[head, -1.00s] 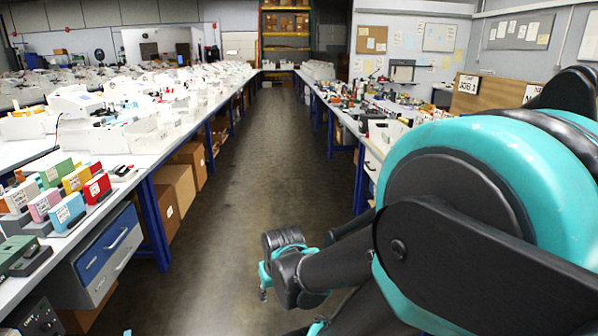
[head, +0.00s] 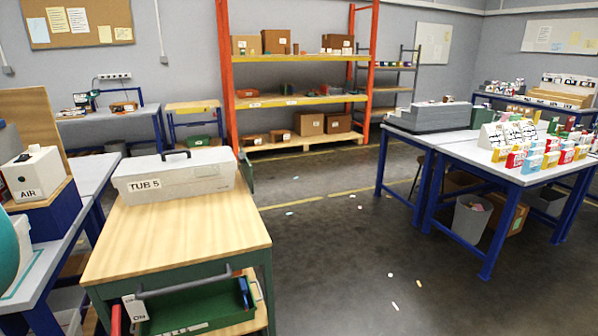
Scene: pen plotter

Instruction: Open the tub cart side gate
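The cart (head: 190,240) stands at the lower left, with a wooden top and a dark green frame. A grey tub labelled TUB 5 (head: 180,180), with a dark handle on its lid, sits at the far end of the top. A narrow dark green panel (head: 246,171) stands upright at the tub's right end; I cannot tell if it is the side gate. A grey bar (head: 195,283) runs along the cart's near side, above a green tray (head: 190,310) on a lower shelf. My gripper is out of view; only a teal piece of my arm shows at the left edge.
A bench with a white AIR box (head: 35,173) stands close on the cart's left. A blue-legged table (head: 480,165) with small coloured boxes stands at the right. Orange shelving (head: 300,97) is behind. The floor between is open, with small scraps on it.

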